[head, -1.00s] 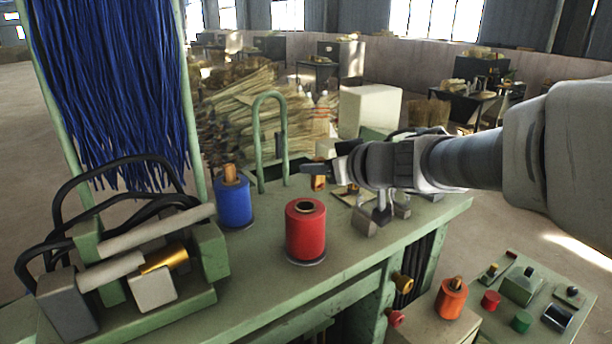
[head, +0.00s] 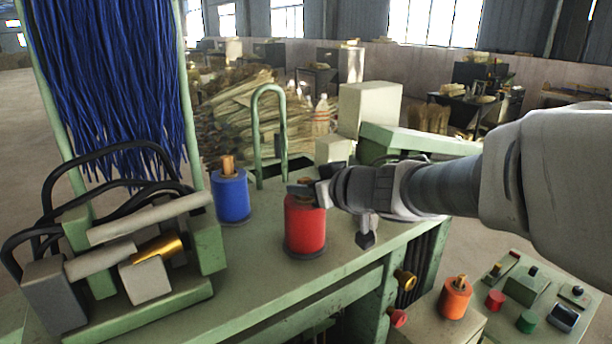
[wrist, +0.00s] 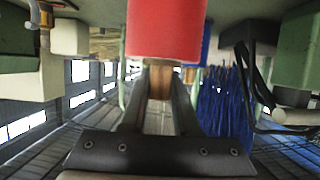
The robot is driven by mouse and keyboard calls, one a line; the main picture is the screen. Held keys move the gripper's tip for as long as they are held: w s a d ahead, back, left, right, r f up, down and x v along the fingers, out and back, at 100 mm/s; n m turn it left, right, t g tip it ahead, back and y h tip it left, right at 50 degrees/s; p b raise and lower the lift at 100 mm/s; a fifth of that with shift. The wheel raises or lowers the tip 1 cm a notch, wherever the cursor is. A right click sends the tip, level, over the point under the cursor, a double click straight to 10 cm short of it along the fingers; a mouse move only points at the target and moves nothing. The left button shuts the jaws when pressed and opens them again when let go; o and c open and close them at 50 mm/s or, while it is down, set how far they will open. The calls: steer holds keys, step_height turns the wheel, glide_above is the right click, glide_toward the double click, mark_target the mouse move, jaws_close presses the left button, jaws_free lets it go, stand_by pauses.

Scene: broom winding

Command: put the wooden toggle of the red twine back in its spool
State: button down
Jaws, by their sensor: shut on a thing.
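The red twine spool (head: 305,228) stands upright on the green machine table, and its top opening is mostly hidden by my gripper (head: 304,188). My gripper reaches in from the right, right at the spool's top. In the wrist view, which appears upside down, the red spool (wrist: 166,30) is at the top centre and my gripper's fingers (wrist: 162,72) end against it. The wooden toggle (wrist: 160,65) is a small brown piece between the fingertips, directly at the spool's end. I cannot tell how far it sits inside the spool's hole.
A blue twine spool (head: 231,197) with a wooden toggle in its top stands to the left. A green hoop (head: 256,130) rises behind. A clamp block with black cables (head: 150,277) is at the left. An orange spool (head: 455,298) stands near the right control panel.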

steer(key=c, duration=0.7)
jaws_free()
steer(key=shift+o, duration=0.2)
steer(key=shift+r, duration=0.1)
steer(key=shift+s+d+r, duration=0.1)
steer(key=shift+r, duration=0.1)
steer(key=p+v, duration=0.4)
steer(key=v, duration=0.7)
steer(key=s+d+r+m+t+h, duration=0.2)
steer(key=d+m+h, duration=0.5)
steer(key=d+h, duration=0.45)
steer(key=s+a+f+g+y, duration=0.3)
steer(key=s+f+g, duration=0.4)
steer(key=s, duration=0.7)
step_height(320, 180, down, 3)
steer(key=shift+s+r+g+y, duration=0.2)
steer(key=shift+g+y, duration=0.1)
steer(key=shift+y, duration=0.15)
